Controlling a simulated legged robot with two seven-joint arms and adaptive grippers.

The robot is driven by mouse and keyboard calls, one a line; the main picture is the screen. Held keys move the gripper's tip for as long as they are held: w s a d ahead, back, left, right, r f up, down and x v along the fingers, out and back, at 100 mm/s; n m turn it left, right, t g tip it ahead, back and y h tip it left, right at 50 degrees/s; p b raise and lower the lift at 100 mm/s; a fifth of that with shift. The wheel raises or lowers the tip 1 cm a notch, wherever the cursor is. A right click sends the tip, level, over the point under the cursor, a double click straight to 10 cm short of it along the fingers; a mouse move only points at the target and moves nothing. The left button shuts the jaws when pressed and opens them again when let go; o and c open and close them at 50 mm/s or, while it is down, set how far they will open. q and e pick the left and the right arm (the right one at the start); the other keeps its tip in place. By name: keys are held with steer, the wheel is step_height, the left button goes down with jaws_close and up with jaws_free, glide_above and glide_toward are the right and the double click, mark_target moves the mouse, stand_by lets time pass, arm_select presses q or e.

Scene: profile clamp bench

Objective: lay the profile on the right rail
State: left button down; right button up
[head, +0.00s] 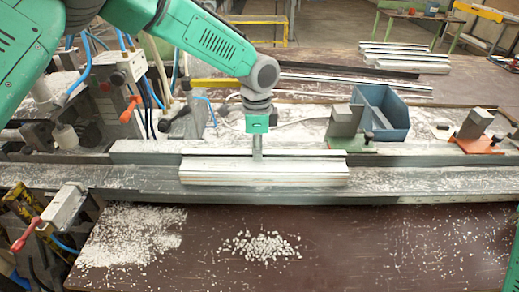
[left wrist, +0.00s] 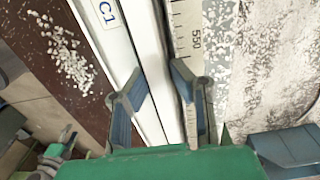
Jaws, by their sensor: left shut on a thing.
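A white profile (head: 263,174) lies lengthwise along the long grey rail (head: 420,180), near its middle in the head view. I cannot tell whether it rests fully on the rail. My left gripper (head: 257,153) points down from above and is shut on the upper edge of the profile near its middle. In the left wrist view the fingers (left wrist: 157,90) stand on either side of the white profile (left wrist: 113,42), which bears a "C1" label. A scale marked 500 (left wrist: 190,40) runs beside it. My right gripper is not in view.
A blue bin (head: 383,112) stands behind the rail, between a grey block (head: 345,121) and an orange-based block (head: 475,130). Clamps with an orange lever (head: 130,109) and a red handle (head: 26,235) are at the left. White chips (head: 262,246) litter the brown front surface.

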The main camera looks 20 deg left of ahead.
arm_select(q)
steer(key=shift+a+f, duration=0.2)
steer(key=shift+d+f, duration=0.2)
steer(key=shift+d, duration=0.15)
steer(key=c, duration=1.4)
jaws_free()
steer(key=shift+s+d+f, duration=0.15)
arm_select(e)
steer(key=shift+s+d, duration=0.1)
arm_select(q)
steer(key=r, duration=1.3)
steer(key=shift+w+a+r, duration=0.15)
steer(key=shift+w+a, duration=0.05)
steer(key=shift+w, duration=0.1)
